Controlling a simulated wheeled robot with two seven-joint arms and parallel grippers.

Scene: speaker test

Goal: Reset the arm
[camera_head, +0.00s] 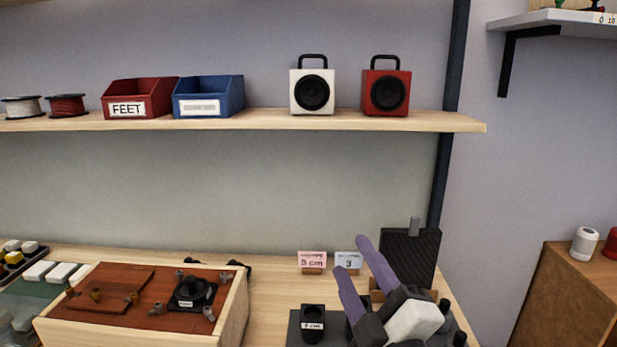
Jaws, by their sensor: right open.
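My right gripper (350,256) comes in from the lower right with two purple fingers pointing up and to the left. The fingers are apart with nothing between them. In the picture, its fingertips overlap the area beside the blue card (348,261); I cannot tell the distance in depth. The gripper body hides part of the bench behind it. My left gripper is not in view.
A wooden box (236,312) with a speaker driver (191,290) stands left on the bench. A small black holder (312,322) and a pink card (312,261) are near the gripper. A dark ribbed panel (422,252) stands behind it. The shelf (270,122) holds bins and two speakers.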

